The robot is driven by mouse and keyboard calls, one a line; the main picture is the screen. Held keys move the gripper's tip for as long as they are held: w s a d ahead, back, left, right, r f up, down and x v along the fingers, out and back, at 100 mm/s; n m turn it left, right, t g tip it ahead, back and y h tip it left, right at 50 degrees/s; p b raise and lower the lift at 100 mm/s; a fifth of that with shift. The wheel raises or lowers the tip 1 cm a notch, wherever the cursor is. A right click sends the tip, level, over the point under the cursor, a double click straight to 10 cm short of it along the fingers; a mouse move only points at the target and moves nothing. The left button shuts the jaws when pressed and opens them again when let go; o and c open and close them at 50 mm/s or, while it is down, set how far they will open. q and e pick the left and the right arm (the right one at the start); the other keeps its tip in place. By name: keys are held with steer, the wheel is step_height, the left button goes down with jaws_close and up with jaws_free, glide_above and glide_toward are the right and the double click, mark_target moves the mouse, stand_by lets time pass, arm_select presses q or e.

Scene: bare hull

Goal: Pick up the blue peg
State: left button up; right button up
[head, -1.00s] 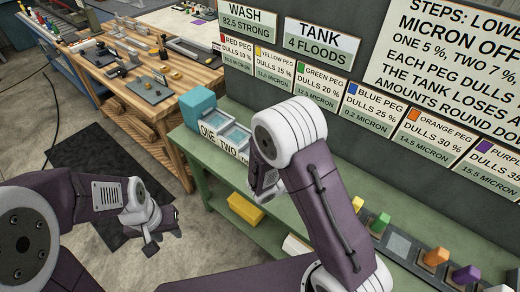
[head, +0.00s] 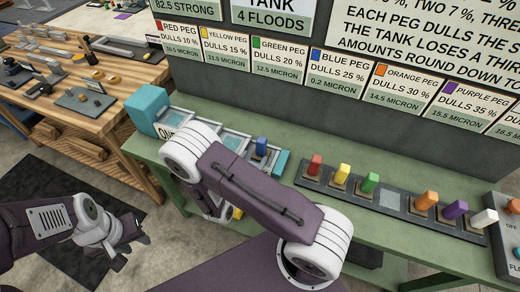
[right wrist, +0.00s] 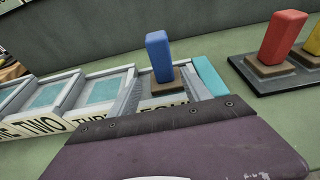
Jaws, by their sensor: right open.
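The blue peg (head: 262,146) stands upright on a brown base in the end compartment, marked four, of the grey tray (right wrist: 205,93). It shows clearly in the right wrist view (right wrist: 159,55), and nothing grips it. My right gripper (head: 217,207) is low in front of the tray, mostly hidden by its own arm in the head view. It is open, on the near side of the peg and apart from it. My left gripper (head: 130,248) hangs off to the left over the floor, away from the bench; its finger gap is unclear.
A dark rack (head: 408,213) to the right holds red (head: 315,165), yellow, green, orange, purple and white pegs, with one bare grey square. A teal block (head: 149,108) stands at the tray's left end. The sign wall (head: 300,95) rises behind the green bench (head: 290,205).

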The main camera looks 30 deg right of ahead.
mark_target(260, 152)
steer(key=shift+w+d+f, duration=0.15)
steer(key=shift+w+d, duration=0.2)
steer(key=shift+d, duration=0.1)
steer(key=shift+w+d, duration=0.1)
steer(key=shift+d, duration=0.35)
steer(key=p+x, duration=0.1)
steer(key=x, duration=0.3)
steer(key=shift+w+d, duration=0.2)
steer(key=shift+d, duration=0.15)
steer(key=shift+s+a, duration=0.1)
steer(key=shift+s, duration=0.05)
steer(key=c, duration=0.4)
jaws_close()
